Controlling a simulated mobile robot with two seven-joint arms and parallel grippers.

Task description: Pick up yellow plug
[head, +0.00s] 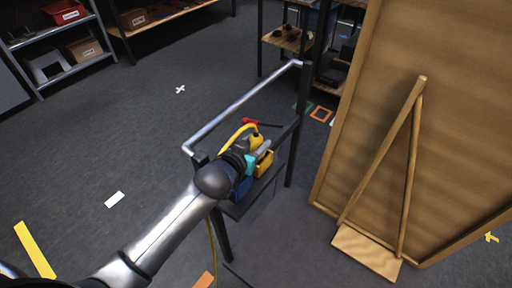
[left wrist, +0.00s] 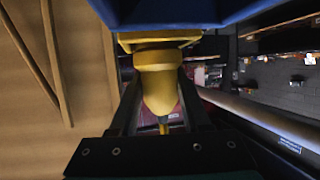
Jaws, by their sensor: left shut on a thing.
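The yellow plug (left wrist: 160,85) is between the two dark fingers of my left gripper (left wrist: 161,105) in the left wrist view, and the fingers are shut on it. Its wide end meets or nearly meets a yellow part (left wrist: 160,38) under a blue block (left wrist: 185,10); I cannot tell whether they are joined. In the head view my left gripper (head: 259,153) is at the stand, beside yellow parts and a looping yellow cable (head: 234,132). A yellow block (head: 264,164) sits beside the gripper. The plug is mostly hidden there. My right gripper is not in view.
The dark stand has a grey rail (head: 240,108) along its far left side. A red-handled tool (head: 251,122) lies at its far end. A large wooden board with a prop (head: 383,150) stands close on the right. Shelves stand at the back; the floor at left is mostly clear.

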